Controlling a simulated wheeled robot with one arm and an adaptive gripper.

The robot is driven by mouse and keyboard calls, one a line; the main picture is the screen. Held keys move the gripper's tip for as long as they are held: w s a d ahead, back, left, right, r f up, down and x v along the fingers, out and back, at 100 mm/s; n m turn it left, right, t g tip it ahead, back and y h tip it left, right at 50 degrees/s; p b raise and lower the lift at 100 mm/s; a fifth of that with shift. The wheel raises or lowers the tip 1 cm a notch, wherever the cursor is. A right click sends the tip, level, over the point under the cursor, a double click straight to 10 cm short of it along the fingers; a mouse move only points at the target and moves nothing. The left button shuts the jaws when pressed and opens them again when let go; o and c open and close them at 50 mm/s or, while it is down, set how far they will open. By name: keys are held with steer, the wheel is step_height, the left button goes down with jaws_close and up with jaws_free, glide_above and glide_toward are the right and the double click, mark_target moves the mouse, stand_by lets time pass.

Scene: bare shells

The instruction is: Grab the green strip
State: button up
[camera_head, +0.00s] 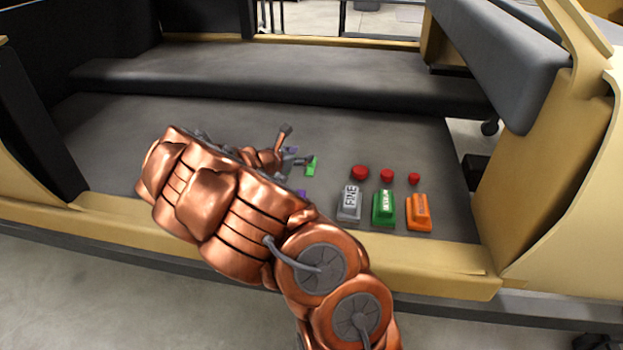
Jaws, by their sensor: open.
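A small bright green piece (311,167), which looks like the green strip, lies on the grey floor of the cart, just right of my gripper. My gripper (293,146) is at the far end of my copper arm, low over the grey surface. One finger sticks up and another points right, close to the green piece. The jaws are open. I cannot tell whether a finger touches the green piece. My arm hides part of the gripper and the surface behind it.
Grey, green (384,208) and orange (419,213) labelled blocks stand to the right, with red round pieces (360,173) behind them. Small purple bits (301,193) lie near my arm. A tan rim (430,268) runs along the front; a dark step (280,88) rises behind.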

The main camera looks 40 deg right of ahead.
steer(key=n, duration=0.2)
glide_toward(309, 167)
steer(key=shift+w+d+r+t+b, duration=0.15)
steer(key=shift+d+r+b, duration=0.15)
steer(key=shift+d, duration=0.3)
steer(key=shift+w+d+r+t+b, duration=0.15)
steer(key=shift+d+r, duration=0.25)
steer(key=shift+d, duration=0.2)
steer(key=shift+x, duration=1.15)
steer(key=x, duration=0.1)
steer(key=b+x, duration=0.1)
steer(key=x, duration=0.1)
steer(key=s+b+x, duration=0.1)
steer(key=shift+w+d+f, duration=0.15)
steer(key=shift+d+f, duration=0.05)
steer(key=shift+f, duration=0.15)
steer(key=shift+w+d, duration=0.15)
steer(key=shift+d, duration=0.15)
steer(key=shift+c, duration=0.3)
steer(key=c, duration=0.8)
